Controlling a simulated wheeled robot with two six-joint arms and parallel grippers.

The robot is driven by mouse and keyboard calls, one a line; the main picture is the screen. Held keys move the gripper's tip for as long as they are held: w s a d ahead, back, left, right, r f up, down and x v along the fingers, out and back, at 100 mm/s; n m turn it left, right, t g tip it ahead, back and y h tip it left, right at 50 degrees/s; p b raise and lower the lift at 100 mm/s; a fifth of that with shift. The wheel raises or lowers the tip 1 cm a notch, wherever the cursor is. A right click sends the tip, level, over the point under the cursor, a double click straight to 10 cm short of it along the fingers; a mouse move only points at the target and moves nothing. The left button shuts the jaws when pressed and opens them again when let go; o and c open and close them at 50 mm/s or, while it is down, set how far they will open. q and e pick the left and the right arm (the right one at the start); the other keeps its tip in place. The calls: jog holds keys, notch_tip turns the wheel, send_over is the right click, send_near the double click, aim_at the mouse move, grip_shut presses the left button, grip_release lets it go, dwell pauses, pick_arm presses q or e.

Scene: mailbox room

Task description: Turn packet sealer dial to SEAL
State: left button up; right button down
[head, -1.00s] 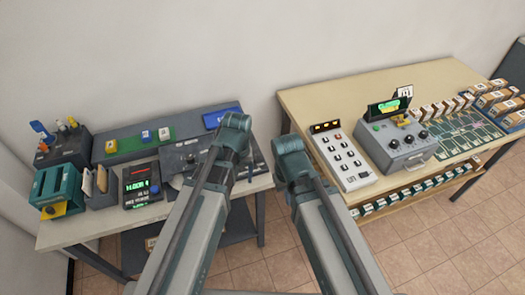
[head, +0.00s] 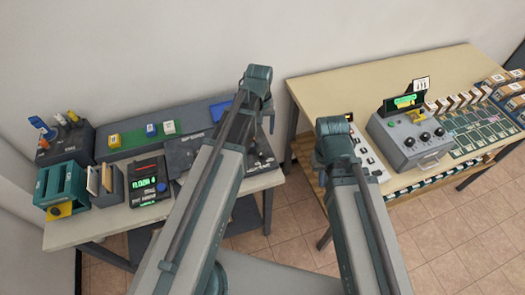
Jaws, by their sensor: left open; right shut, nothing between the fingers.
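I cannot read a SEAL mark, so I cannot tell for sure which device is the packet sealer. A grey box (head: 408,142) with several black knobs and a lit green display (head: 405,101) stands on the right table. A dark flat unit (head: 188,152) lies on that bench, partly behind my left arm. Both my arms reach forward from the bottom, and their raised joints hide what is beneath. I cannot make out either gripper's fingers.
A black unit with a green readout (head: 147,185) stands on the left bench (head: 100,226). Several small boxes (head: 455,101) line the right table. That table's back left (head: 345,92) is clear, and a gap separates the two surfaces.

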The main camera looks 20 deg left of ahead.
aim_at(262, 152)
pick_arm(q)
notch_tip(262, 152, down, 13)
jog(key=b, duration=1.2)
jog(key=shift+r, duration=0.15)
